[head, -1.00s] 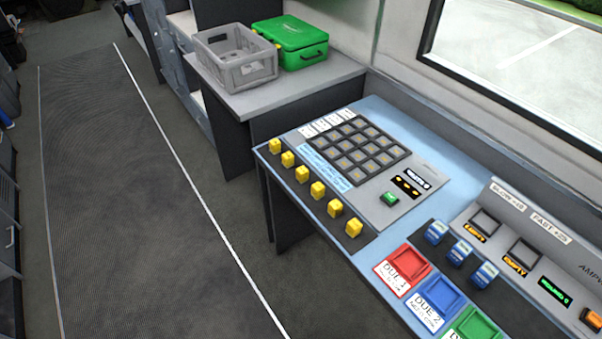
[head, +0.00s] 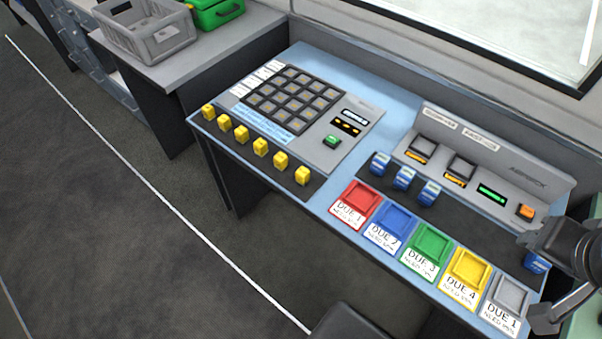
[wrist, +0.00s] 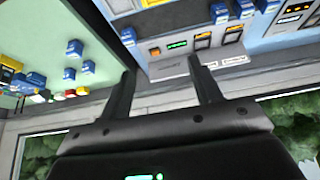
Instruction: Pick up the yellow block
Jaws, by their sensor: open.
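Several yellow blocks stand in a row on a dark strip along the front left edge of the blue desk; the nearest yellow block (head: 302,176) is at the row's right end and the farthest yellow block (head: 208,112) at its left end. Which one is meant, I cannot tell. My gripper (head: 535,282) is at the right edge of the head view, far to the right of the row. In the wrist view my gripper (wrist: 162,68) has its two fingers apart with nothing held between them.
A keypad panel (head: 292,95) with a green button lies behind the blocks. Coloured trays, including a red tray (head: 358,200), line the desk's front. Blue blocks (head: 404,178) stand behind them before a grey console (head: 525,178). A grey crate (head: 150,42) sits on a side table. The floor ahead is clear.

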